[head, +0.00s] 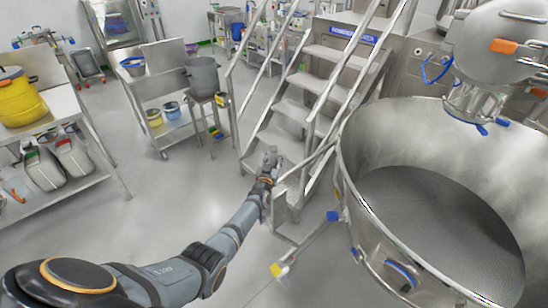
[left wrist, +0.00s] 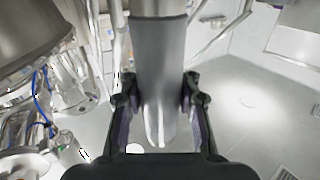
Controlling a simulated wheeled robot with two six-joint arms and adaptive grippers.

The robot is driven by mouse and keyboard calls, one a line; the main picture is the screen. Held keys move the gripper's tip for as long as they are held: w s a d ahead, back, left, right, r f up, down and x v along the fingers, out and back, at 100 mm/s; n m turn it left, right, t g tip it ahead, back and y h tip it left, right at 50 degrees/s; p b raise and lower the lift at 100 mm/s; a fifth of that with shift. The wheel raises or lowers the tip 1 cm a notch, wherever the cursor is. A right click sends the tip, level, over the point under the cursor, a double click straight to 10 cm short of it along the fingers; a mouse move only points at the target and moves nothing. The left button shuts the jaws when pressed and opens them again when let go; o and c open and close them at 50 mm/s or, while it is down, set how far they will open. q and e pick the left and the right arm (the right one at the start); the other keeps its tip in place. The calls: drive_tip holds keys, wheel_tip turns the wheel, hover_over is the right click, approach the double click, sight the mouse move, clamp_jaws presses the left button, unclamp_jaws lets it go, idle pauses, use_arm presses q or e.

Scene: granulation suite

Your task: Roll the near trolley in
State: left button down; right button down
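The near trolley carries a large round steel bowl (head: 350,190) that fills the right of the head view. A push bar (head: 312,160) reaches from its side toward my left gripper. My left gripper (head: 271,158) is at the end of this bar, in front of the steps. In the left wrist view, a grey round bar (left wrist: 158,65) lies between the two fingers of my left gripper (left wrist: 160,95). The fingers appear very close to its sides; whether they press on it I cannot tell. The bowl also shows at the upper left there (left wrist: 30,35). My right gripper is not in view.
Steel steps with handrails (head: 290,110) stand just beyond my left gripper. A steel vessel (head: 490,45) hangs above the bowl. A table with a yellow drum (head: 20,100) and a bench with a grey pot (head: 203,77) stand left. Floor (head: 165,200) between them is clear.

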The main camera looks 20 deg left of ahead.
use_arm(q)
drive_tip(key=c, duration=1.5)
unclamp_jaws()
drive_tip(key=shift+s+d+f, duration=0.2)
drive_tip(key=shift+d+f, duration=0.2)
drive_tip(key=shift+f, duration=0.1)
drive_tip(key=o, duration=0.5)
drive_tip(key=shift+d+r, duration=0.3)
drive_tip(key=shift+o, duration=0.4)
drive_tip(key=shift+r, duration=0.2)
drive_tip(key=shift+a, duration=0.15)
drive_tip(key=s+d, duration=0.2)
drive_tip(key=s, duration=0.9)
drive_tip(key=shift+s+d, duration=0.15)
drive_tip(key=shift+s, duration=0.25)
